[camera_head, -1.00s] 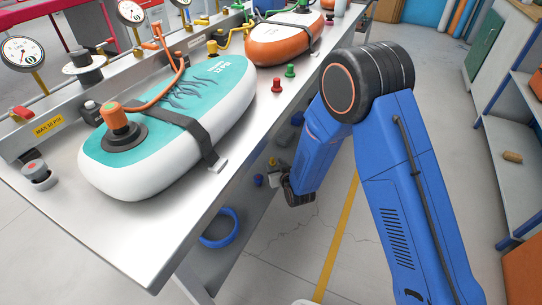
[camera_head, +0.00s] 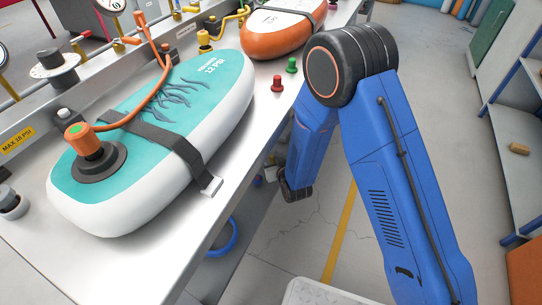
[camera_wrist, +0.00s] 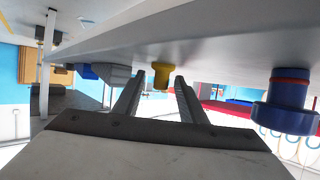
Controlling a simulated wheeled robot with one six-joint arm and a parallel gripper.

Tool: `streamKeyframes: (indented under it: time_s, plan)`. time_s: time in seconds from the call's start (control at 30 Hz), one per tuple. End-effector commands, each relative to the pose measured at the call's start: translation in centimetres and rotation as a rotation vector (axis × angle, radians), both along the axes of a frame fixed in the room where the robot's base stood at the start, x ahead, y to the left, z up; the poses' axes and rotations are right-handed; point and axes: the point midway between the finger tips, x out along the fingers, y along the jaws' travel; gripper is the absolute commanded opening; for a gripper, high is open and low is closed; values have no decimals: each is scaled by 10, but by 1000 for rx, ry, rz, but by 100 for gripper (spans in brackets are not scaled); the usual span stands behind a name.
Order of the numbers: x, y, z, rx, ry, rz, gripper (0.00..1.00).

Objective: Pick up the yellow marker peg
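A small yellow peg (camera_wrist: 162,72) shows in the wrist view, against a grey surface that fills the top of that picture. It appears beyond and between the two fingers of my gripper (camera_wrist: 160,84). My gripper is open, with a gap between the fingers and nothing visibly held. Whether the fingertips reach the peg, I cannot tell. In the head view my arm bends down beside the bench; the fingers are hidden there, and I cannot make out this peg.
The bench (camera_head: 178,262) carries a teal and white board (camera_head: 215,100), an orange board (camera_head: 272,38), a red peg (camera_head: 277,84) and a green peg (camera_head: 291,65). A pale crate (camera_head: 325,292) stands on the floor.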

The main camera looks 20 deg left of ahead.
Motion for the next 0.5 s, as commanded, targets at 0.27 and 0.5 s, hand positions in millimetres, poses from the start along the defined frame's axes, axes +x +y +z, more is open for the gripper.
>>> streamKeyframes:
  time_s: [0.27, 0.5]
  plan:
    - [0, 0, 0, 0, 0, 0, 4]
    - [0, 0, 0, 0, 0, 0, 0]
